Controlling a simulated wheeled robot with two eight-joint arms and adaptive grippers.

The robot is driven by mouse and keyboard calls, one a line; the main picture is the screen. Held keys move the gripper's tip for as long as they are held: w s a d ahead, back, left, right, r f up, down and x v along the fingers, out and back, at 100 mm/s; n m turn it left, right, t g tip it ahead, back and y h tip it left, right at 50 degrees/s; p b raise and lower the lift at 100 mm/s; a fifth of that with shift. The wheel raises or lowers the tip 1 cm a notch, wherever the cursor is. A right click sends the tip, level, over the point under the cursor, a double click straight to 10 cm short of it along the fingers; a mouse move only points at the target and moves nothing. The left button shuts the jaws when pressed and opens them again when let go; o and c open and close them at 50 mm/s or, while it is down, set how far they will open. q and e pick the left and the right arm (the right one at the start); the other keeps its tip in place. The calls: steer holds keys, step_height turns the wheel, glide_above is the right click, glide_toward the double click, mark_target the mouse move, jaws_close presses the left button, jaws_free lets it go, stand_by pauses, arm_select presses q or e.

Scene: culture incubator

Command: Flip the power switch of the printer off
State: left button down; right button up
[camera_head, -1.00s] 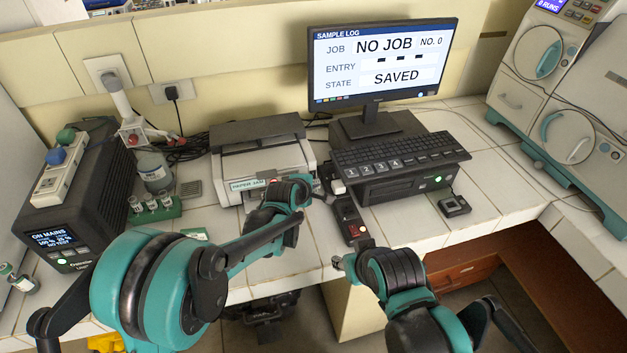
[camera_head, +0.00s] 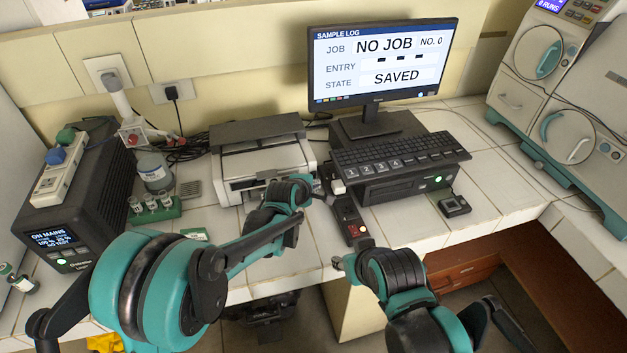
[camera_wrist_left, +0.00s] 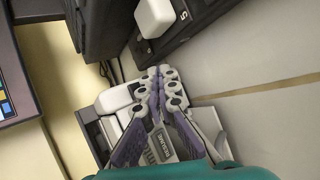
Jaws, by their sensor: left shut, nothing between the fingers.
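The printer (camera_head: 262,160) is a white and grey box with a dark lid, standing against the back wall left of the monitor. Its front label strip looks blank. My left gripper (camera_head: 312,184) is at the printer's right front corner, partly hidden by my own wrist. In the left wrist view its two fingers (camera_wrist_left: 165,76) are shut with nothing between them, over the printer's pale body (camera_wrist_left: 118,97) and a RESUME label. I cannot make out the power switch. My right gripper (camera_head: 345,262) is low at the counter's front edge, its fingers too small to judge.
A dark strip with a red part (camera_head: 352,224) and a white block lies just right of the left gripper. The keyboard (camera_head: 400,150) rests on a black case (camera_head: 405,182). A green vial rack (camera_head: 155,209) and a dark box (camera_head: 85,190) stand left.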

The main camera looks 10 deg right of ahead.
arm_select(q)
steer(key=shift+s, duration=0.45)
steer(key=shift+s+d+r, duration=0.1)
steer(key=shift+s+r, duration=0.1)
steer(key=shift+s, duration=1.05)
steer(key=shift+s+r, duration=0.2)
steer(key=shift+s, duration=1.05)
